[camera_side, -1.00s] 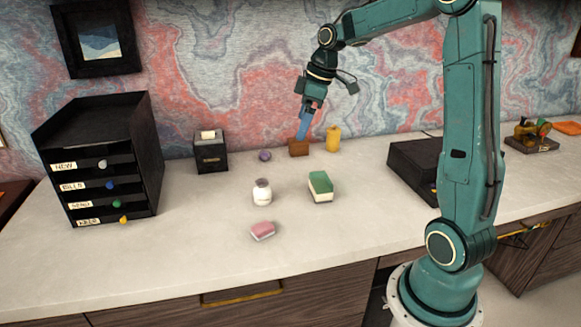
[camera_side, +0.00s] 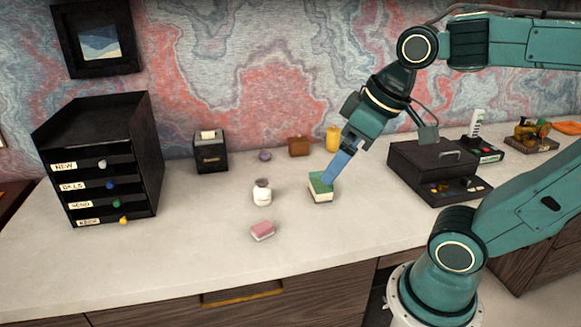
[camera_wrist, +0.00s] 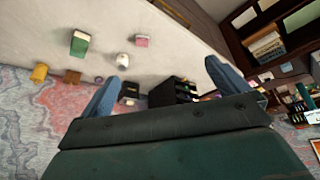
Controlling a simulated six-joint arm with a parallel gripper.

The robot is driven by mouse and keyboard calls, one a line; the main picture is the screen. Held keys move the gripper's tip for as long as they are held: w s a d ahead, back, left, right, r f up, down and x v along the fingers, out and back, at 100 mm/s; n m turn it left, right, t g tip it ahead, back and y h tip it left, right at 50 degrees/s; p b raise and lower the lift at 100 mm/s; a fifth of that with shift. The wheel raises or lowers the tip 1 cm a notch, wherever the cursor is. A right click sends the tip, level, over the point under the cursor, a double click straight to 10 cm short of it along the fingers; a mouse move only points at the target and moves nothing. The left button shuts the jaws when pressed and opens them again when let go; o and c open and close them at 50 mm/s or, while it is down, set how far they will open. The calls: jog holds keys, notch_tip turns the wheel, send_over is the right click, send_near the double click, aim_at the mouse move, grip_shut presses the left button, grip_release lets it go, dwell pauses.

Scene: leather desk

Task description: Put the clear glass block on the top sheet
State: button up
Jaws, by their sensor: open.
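I cannot make out a clear glass block or a top sheet in either view. My gripper (camera_side: 331,178) has blue fingers. In the side view its tips overlap the green-topped white block (camera_side: 320,187) on the desk. In the wrist view my gripper (camera_wrist: 162,69) is spread open with nothing between the fingers, and the green-topped block (camera_wrist: 80,43) lies off to the left, apart from them. A pink block (camera_side: 262,230) and a white jar (camera_side: 262,193) stand left of the gripper in the side view.
A black drawer unit (camera_side: 105,150) with labelled drawers stands at left. A small black box (camera_side: 210,152), purple item (camera_side: 265,155), brown box (camera_side: 299,146) and yellow bottle (camera_side: 333,138) line the back. A dark case (camera_side: 430,165) stands right. The front desk is clear.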

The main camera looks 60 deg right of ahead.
jog(key=shift+s+a+f+m, duration=0.1)
jog(key=shift+s+f+m, duration=0.1)
jog(key=shift+s, duration=0.3)
jog(key=shift+s+a+f+m, duration=0.15)
jog(key=shift+s+f, duration=0.1)
jog(key=shift+s, duration=0.3)
jog(key=shift+s+a+f+m, duration=0.1)
jog(key=shift+s+f, duration=0.1)
jog(key=shift+s, duration=0.3)
